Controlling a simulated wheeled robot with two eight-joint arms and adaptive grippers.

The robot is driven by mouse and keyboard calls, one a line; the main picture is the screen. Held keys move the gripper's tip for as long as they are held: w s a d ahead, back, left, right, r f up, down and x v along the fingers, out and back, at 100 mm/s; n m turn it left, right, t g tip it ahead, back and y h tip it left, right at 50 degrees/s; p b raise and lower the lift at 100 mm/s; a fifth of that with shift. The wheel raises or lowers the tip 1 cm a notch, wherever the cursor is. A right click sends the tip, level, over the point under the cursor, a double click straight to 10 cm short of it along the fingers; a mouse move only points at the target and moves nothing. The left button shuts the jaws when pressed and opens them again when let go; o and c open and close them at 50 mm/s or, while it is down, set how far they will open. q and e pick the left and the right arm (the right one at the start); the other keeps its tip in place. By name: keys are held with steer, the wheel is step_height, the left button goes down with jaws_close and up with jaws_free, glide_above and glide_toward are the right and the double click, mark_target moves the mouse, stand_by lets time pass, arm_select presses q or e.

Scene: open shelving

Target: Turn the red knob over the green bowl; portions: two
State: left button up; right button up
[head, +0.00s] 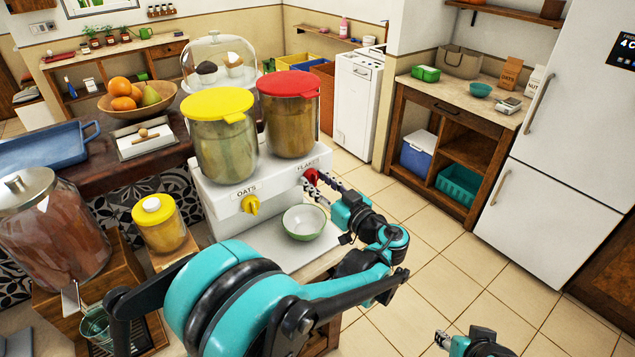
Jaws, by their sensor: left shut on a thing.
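The dispenser (213,205) is a white box with two lidded clear containers on top. The red-lidded container (291,122) sits over the label FLAKES, the yellow-lidded one (222,140) over OATS. The red knob (310,178) is on the front under FLAKES. My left gripper (316,184) is shut on the red knob, its fingers partly covering it. The green bowl (304,222), pale inside, stands upright on the grey tray below the red knob; I cannot make out its contents. My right gripper (442,340) shows at the bottom edge, away from the dispenser; its fingers are small and partly cut off.
A yellow knob (250,205) is on the dispenser's left. A yellow-lidded jar (159,223) and a large glass jar (52,225) stand at left. A fruit bowl (137,100) and glass dome (218,62) are behind. Open floor lies to the right.

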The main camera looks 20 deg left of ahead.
arm_select(q)
steer(key=m, duration=0.4)
steer(key=shift+m, duration=0.4)
steer(key=m, duration=0.4)
steer(key=shift+m+p, duration=0.3)
steer(key=shift+p, duration=0.05)
steer(key=m, duration=0.4)
steer(key=shift+m, duration=2)
steer(key=o, duration=1.2)
steer(key=shift+c, duration=0.2)
